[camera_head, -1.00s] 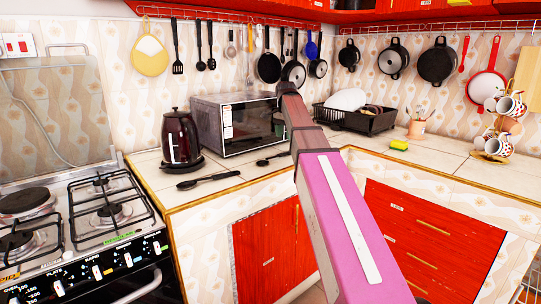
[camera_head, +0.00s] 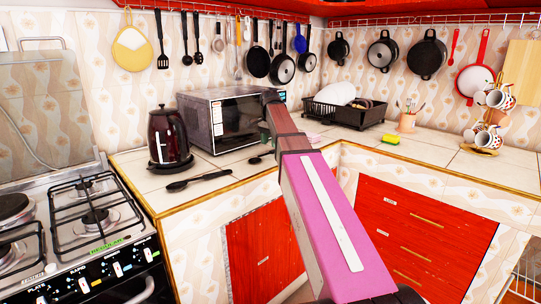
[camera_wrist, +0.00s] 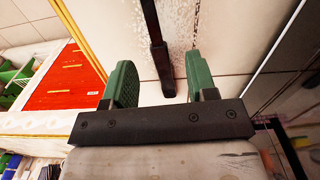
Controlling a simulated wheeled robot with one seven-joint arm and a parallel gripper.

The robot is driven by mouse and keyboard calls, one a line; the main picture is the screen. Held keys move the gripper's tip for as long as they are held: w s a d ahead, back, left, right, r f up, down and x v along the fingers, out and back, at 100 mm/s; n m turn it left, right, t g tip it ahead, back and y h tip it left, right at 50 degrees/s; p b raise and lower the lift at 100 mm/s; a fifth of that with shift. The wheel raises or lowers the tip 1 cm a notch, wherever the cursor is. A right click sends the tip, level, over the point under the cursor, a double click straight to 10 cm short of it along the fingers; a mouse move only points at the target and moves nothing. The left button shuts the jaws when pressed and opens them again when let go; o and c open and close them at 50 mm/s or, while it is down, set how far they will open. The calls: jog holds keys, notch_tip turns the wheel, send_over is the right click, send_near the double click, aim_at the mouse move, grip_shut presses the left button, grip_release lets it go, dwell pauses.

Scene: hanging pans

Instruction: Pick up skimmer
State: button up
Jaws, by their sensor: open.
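A black long-handled utensil (camera_head: 258,160), likely the skimmer, lies on the white tiled counter, partly hidden behind my arm in the head view. In the wrist view a dark handle (camera_wrist: 160,62) runs down from the top edge, its end lying between my fingers as seen there; its head is out of frame. My gripper (camera_wrist: 162,82) is open, with one green finger pad on each side of the handle. I see no contact, and the height gap is hard to tell. A second black utensil (camera_head: 198,181) lies nearer the counter's front edge.
A dark kettle (camera_head: 168,138) and a microwave (camera_head: 222,118) stand behind the utensils. A black dish rack (camera_head: 345,112) is to the right. The stove (camera_head: 85,215) is at left. Pans (camera_head: 282,68) hang on the wall.

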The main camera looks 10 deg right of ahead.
aim_at(271, 152)
notch_tip(271, 152, down, 4)
jog(key=shift+d+f, duration=0.1)
grip_shut()
dwell(0.4)
jog(key=shift+r, duration=0.65)
jog(key=r, duration=0.2)
jog(key=s+r, duration=0.1)
jog(key=shift+a+r, duration=0.25)
jog(key=shift+a, duration=0.05)
jog(key=s+a+r, duration=0.6)
jog(key=s, duration=0.2)
jog(key=shift+s+r, duration=0.15)
jog(key=shift+s, duration=0.25)
